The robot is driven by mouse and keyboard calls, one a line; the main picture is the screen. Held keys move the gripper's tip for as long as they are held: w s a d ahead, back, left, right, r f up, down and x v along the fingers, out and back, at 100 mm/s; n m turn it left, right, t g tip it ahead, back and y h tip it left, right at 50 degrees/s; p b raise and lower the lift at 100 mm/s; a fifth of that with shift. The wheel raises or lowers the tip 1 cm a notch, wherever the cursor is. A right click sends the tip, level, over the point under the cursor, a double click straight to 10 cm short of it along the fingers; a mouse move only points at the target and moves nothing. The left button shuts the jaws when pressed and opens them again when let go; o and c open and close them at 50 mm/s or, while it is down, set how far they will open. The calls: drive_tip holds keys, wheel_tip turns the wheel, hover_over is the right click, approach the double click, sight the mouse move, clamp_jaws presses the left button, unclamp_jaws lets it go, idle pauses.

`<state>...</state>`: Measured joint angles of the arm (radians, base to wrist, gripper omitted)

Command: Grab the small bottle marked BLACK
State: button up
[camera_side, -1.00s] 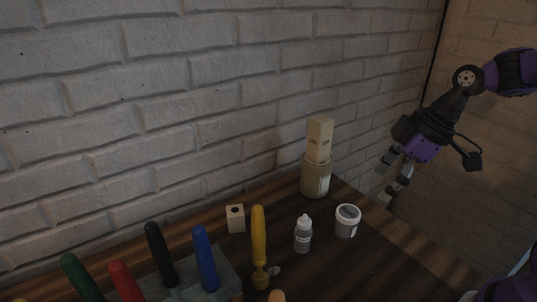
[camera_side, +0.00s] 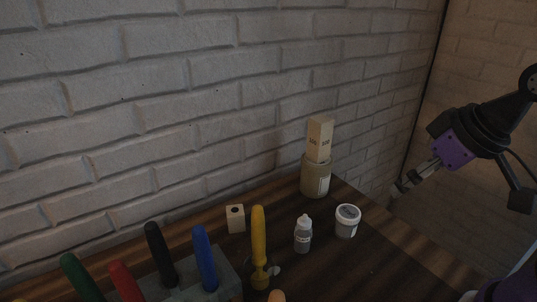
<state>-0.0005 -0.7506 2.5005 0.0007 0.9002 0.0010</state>
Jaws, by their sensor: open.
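A small white dropper bottle (camera_side: 303,235) with a pointed cap and a pale label stands upright on the dark wooden table (camera_side: 330,275). Its label is too small to read. My gripper (camera_side: 397,190) is at the right, pointing down and left, above and to the right of the jar. It is open and empty, apart from both containers.
A tan container with a wooden block (camera_side: 319,140) in it stands at the back. A small wooden cube (camera_side: 235,218) and a yellow-handled tool (camera_side: 259,235) stand left of the bottle. Black (camera_side: 156,245), blue (camera_side: 203,255), red and green handles fill the front left.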

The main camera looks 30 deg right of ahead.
idle(0.4)
drive_tip(key=shift+c, duration=0.8)
drive_tip(key=n+y, duration=0.3)
drive_tip(key=n, duration=0.3)
approach(303, 236)
drive_tip(key=d+f, duration=0.1)
drive_tip(key=d, duration=0.1)
drive_tip(key=shift+n+y, duration=0.3)
drive_tip(key=shift+n, duration=0.1)
drive_tip(key=x, duration=0.5)
drive_tip(key=shift+w+a+f, duration=0.1)
drive_tip(key=shift+w+a, duration=0.1)
drive_tip(key=shift+w, duration=0.05)
drive_tip(key=shift+x, duration=3)
drive_tip(key=shift+w+d, duration=0.15)
clamp_jaws()
